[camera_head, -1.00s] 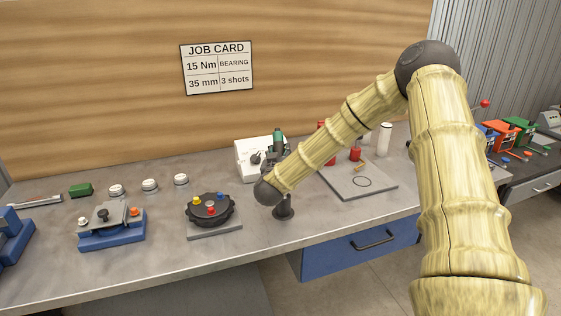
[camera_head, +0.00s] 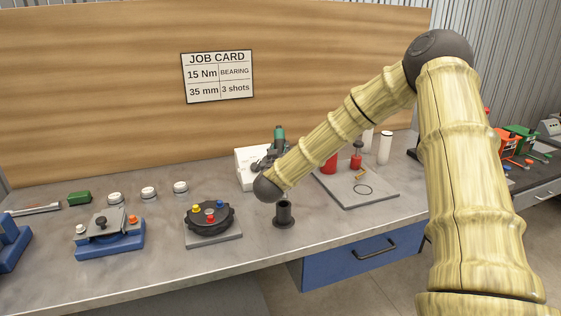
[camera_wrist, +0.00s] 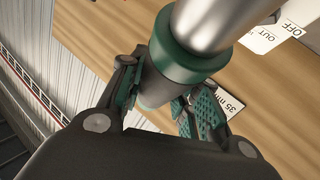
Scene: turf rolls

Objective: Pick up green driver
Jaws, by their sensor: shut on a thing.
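The green driver (camera_wrist: 183,58) fills the top of the wrist view, with a dark body, a green collar and a thick grey metal part. My gripper (camera_wrist: 160,93) is shut around its dark body, with a green-padded finger on each side. In the head view a small green and dark part of the driver (camera_head: 279,135) shows behind my arm's dark end joint, in front of the backboard. My gripper (camera_head: 266,162) is mostly hidden there by my arm. The driver's lower end cannot be made out.
A black cup-shaped holder (camera_head: 284,215) stands open near the bench's front edge. A white box (camera_head: 250,168) is behind my arm. A grey tray (camera_head: 372,202) with red parts lies right. A round black fixture (camera_head: 209,217) and blue fixture (camera_head: 110,240) stand left. The job card (camera_head: 217,76) hangs behind.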

